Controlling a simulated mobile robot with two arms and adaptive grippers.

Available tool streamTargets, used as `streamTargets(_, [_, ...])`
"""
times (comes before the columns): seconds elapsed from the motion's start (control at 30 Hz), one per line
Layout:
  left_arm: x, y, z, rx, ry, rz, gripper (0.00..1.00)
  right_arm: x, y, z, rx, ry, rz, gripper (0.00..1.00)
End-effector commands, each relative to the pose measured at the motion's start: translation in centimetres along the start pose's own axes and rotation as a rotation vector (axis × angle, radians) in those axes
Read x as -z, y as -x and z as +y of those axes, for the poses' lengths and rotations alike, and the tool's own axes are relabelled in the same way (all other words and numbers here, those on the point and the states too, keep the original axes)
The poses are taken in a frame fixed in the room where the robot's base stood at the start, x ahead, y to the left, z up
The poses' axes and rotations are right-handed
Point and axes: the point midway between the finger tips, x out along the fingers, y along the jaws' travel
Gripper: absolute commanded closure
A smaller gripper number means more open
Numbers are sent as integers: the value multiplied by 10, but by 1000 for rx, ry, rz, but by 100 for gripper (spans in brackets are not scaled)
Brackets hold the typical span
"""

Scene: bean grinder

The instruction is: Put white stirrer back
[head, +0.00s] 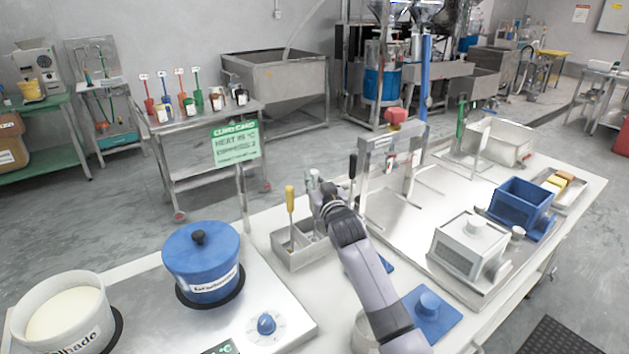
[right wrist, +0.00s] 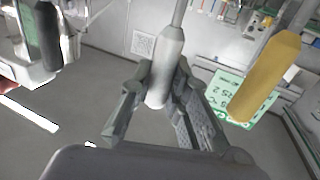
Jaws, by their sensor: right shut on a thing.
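The white stirrer's pale handle (right wrist: 165,65) stands between the fingers of my right gripper (right wrist: 160,108) in the right wrist view, and the gripper is shut on it. A thin rod runs from the handle to the top edge. In the head view my right gripper (head: 322,194) is above the metal stirrer holder (head: 299,257), with the pale handle top (head: 315,176) showing at it. The stirrer's lower end is hidden, so I cannot tell whether it is inside the holder. A yellow-handled stirrer (head: 290,200) stands upright in the holder, left of my gripper. My left gripper is out of view.
A blue pot (head: 202,255) and a white pot (head: 67,315) stand to the left. A metal stand (head: 391,150) with a dark handle (head: 352,165) is right of my gripper. A white grinder box (head: 470,246) and a blue box (head: 521,202) stand farther right.

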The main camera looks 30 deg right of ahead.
Motion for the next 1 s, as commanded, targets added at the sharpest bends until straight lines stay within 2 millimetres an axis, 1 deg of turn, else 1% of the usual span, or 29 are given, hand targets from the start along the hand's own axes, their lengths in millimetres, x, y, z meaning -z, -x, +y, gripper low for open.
streamTargets(0.07, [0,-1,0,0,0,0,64,-2,0,0,0,0,1,100])
streamTargets(0.1, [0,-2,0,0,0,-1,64,-3,0,0,0,0,0,83])
streamTargets(0.4, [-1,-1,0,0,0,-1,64,-2,0,0,0,0,-1,64])
streamTargets(0.77, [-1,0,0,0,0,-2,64,0,1,0,0,1,-1,64])
streamTargets(0.87, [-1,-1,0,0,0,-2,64,-2,11,0,0,0,-2,64])
streamTargets(1.0, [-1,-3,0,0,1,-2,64,-2,34,0,1,1,-2,64])
